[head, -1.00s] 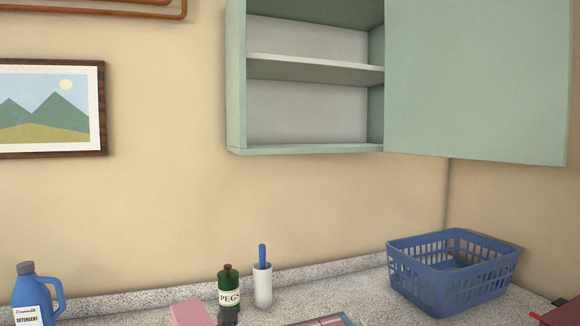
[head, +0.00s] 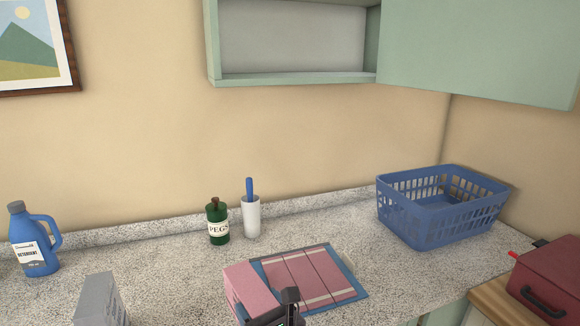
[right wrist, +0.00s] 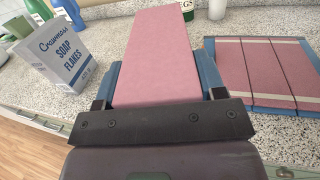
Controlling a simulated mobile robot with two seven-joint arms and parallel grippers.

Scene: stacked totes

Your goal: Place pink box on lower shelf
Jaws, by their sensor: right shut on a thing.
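The pink box (head: 248,288) stands on the counter in the lower middle of the head view. My right gripper (head: 276,312) is at its right side, partly cut off by the bottom edge. In the right wrist view the pink box (right wrist: 155,55) lies between the fingers (right wrist: 160,98), which are shut on it. Its lower end is hidden by the gripper. The lower shelf (head: 290,78) is the floor of the open green wall cabinet at the top of the head view. My left gripper is not in view.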

